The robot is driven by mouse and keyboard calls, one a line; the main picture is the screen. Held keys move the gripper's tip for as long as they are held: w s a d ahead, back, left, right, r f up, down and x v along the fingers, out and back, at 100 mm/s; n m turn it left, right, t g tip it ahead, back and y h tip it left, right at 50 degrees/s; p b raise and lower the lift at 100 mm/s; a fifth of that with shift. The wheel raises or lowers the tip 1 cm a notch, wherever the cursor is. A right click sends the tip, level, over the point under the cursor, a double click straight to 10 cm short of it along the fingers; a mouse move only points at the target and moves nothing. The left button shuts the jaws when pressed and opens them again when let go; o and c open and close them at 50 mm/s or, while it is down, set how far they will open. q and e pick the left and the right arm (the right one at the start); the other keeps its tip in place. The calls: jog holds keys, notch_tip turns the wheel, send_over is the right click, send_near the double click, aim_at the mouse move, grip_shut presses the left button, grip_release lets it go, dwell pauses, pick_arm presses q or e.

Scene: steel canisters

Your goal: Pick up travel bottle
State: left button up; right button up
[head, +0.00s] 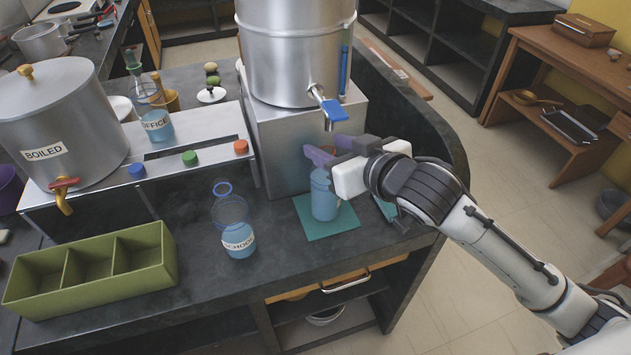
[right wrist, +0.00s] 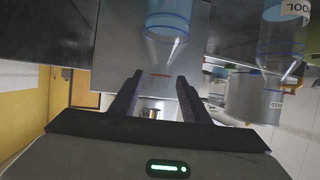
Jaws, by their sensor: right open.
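A clear bottle of blue liquid (head: 324,199) stands upright on a teal mat (head: 312,231) below the steel dispenser's blue-handled tap. No label shows on it, so I cannot tell if it is the travel bottle. My right gripper (head: 322,151) is open at its top, with purple fingers by the neck. In the right wrist view, the bottle (right wrist: 168,22) is upside down, its neck just beyond the open fingers (right wrist: 160,85). A bottle labelled SCHOOL (head: 239,240) stands to the left. One labelled OFFICE (head: 157,125) stands farther back. My left gripper is out of view.
The steel dispenser (head: 292,50) stands on a metal block (head: 278,150) close behind the gripper. A canister labelled BOILED (head: 62,115) is at left. An empty green three-part tray (head: 95,272) lies front left. Dark counter around the SCHOOL bottle is clear.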

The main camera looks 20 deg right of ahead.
jog(key=shift+x, duration=0.85)
jog(key=shift+s+d+r, duration=0.15)
jog(key=shift+s, duration=0.15)
jog(key=shift+c, duration=0.9)
grip_shut()
